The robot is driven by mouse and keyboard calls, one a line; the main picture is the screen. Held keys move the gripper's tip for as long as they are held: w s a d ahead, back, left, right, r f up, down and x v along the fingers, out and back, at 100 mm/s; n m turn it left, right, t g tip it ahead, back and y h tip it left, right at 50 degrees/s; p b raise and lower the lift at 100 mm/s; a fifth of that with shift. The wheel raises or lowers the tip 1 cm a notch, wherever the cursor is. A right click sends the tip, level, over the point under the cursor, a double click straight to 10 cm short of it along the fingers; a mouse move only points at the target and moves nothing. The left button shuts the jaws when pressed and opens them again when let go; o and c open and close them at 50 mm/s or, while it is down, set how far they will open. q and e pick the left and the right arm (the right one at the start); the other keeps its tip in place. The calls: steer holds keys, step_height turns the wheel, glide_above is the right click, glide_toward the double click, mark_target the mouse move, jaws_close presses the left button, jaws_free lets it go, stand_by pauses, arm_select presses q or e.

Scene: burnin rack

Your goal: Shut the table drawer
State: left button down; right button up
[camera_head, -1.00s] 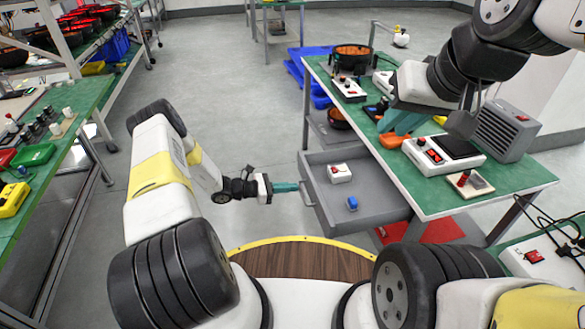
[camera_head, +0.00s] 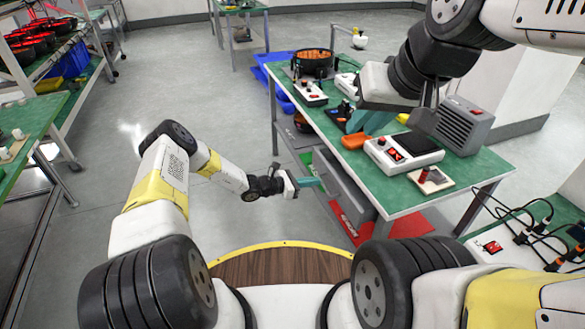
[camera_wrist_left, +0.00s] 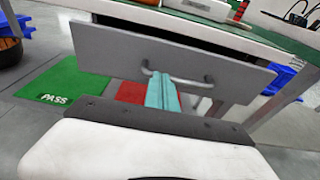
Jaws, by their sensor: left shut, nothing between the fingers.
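The grey table drawer (camera_head: 345,184) sits under the green-topped table (camera_head: 408,188) at the right. It is pushed mostly in; in the left wrist view its front panel (camera_wrist_left: 110,48) stands a little out from the table edge, with a dark gap above it. My left gripper (camera_head: 313,182) is shut and empty, with its teal fingers (camera_wrist_left: 162,95) at the drawer's curved handle (camera_wrist_left: 205,82). I cannot tell whether they touch it. My right gripper (camera_head: 372,122) is above the tabletop; its fingers are partly hidden by the wrist, so its opening is unclear.
Green and red mats (camera_wrist_left: 62,88) lie on the floor below. Open floor is left of the table.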

mark_target(329, 176)
arm_select(q)
steer(key=x, duration=0.3)
steer(key=r+x, duration=0.1)
steer(key=x, duration=0.2)
steer(key=shift+d, duration=0.15)
steer(key=shift+d+r, duration=0.15)
steer(key=shift+d, duration=0.1)
steer(key=shift+w+r, duration=0.1)
